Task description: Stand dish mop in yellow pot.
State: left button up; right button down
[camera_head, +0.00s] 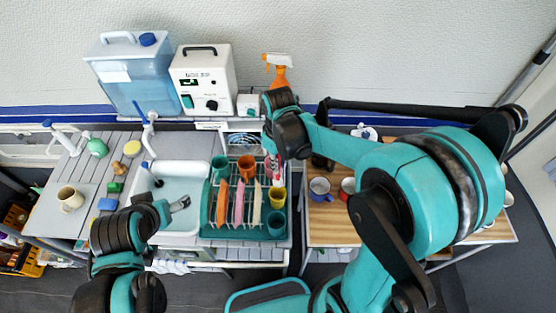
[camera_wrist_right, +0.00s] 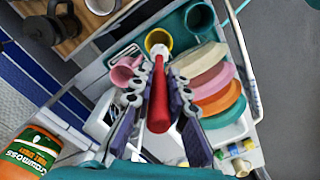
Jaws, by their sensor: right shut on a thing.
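The yellow pot (camera_head: 277,197) stands at the right side of the dish rack, and in the right wrist view the yellow pot (camera_wrist_right: 158,39) is just beyond my fingertips. My right gripper (camera_wrist_right: 160,85) is shut on the dish mop (camera_wrist_right: 158,105), whose red handle shows between the fingers. In the head view my right gripper (camera_head: 274,165) points down over the rack's right side, behind the pot. The mop's far end is unclear, and I cannot tell whether it is over the pot's rim. My left gripper (camera_head: 180,203) is over the sink; its jaw gap is too small to judge.
A pink mug (camera_wrist_right: 124,73) and a teal mug (camera_wrist_right: 198,16) flank the pot. The teal dish rack (camera_head: 212,222) holds several coloured plates. The sink (camera_head: 160,212) is to its left. An orange spray bottle (camera_head: 278,70) stands behind. The wooden table (camera_head: 325,232) bears mugs.

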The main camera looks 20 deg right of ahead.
aim_at(278, 179)
jog(key=shift+w+f+b, duration=0.25)
jog(key=shift+f+b, duration=0.25)
jog(key=shift+f, duration=0.5)
notch_tip(278, 179, down, 2)
jog(key=shift+s+b, duration=0.1)
jog(key=shift+b, duration=0.65)
notch_tip(278, 179, down, 2)
jog(key=shift+f+b, duration=0.1)
jog(key=shift+b, duration=0.75)
jog(key=shift+f+b, duration=2.4)
jog(key=shift+f, duration=0.35)
jog(key=c, duration=1.4)
grip_release()
jog(key=shift+r, duration=0.15)
notch_tip(278, 179, up, 12)
jog(key=shift+f, duration=0.1)
